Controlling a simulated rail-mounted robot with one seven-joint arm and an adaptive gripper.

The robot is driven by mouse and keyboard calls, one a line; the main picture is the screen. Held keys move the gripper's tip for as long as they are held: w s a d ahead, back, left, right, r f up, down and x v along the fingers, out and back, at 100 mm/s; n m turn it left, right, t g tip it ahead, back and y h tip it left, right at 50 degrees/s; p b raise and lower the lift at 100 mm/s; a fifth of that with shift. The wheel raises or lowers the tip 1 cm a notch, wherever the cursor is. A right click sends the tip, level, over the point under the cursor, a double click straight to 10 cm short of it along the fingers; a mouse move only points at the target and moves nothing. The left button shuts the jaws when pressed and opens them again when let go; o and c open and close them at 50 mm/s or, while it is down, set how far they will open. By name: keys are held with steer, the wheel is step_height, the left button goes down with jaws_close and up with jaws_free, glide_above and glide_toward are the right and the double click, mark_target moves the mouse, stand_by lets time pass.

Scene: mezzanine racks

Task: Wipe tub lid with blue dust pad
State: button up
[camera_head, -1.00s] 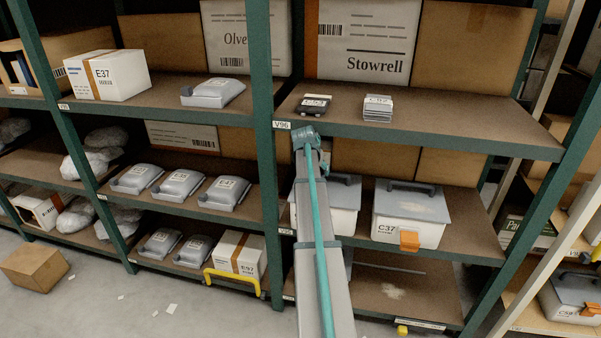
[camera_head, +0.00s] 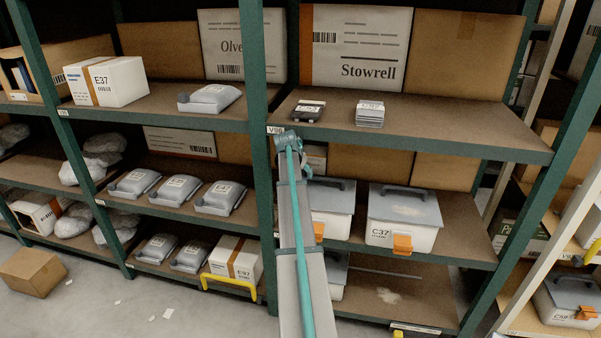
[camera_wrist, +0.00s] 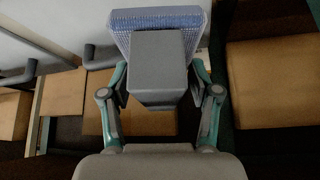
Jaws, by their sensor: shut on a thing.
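In the wrist view my gripper (camera_wrist: 160,92) is shut on the grey block of the blue dust pad (camera_wrist: 157,18). The pad's blue textured face points away from my gripper. In the head view my gripper is largely hidden behind my arm at the middle shelf. A white tub marked C37 (camera_head: 392,232) stands on that shelf to the right of my arm. Its grey lid (camera_head: 385,204) has a dark handle and a pale dusty patch. A second lidded tub (camera_head: 333,222) stands next to my arm, partly hidden by it.
The green rack post (camera_head: 257,160) rises just left of my arm. The upper shelf (camera_head: 450,125) overhangs the tubs and carries small stacked items. Grey packs (camera_head: 178,190) fill the middle shelf on the left. An orange latch (camera_head: 402,245) sticks out from the C37 tub.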

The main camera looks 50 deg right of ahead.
mark_target(313, 192)
steer(key=x, duration=0.1)
steer(key=b+x, duration=0.1)
steer(key=x, duration=0.1)
steer(key=a+x, duration=0.1)
steer(key=shift+w+d+f, duration=0.15)
steer(key=shift+f, duration=0.2)
steer(key=shift+a+f+b, duration=0.25)
steer(key=shift+f+b, duration=0.35)
steer(key=shift+f, duration=0.5)
steer(key=shift+f+b, duration=0.55)
steer(key=shift+f, duration=0.5)
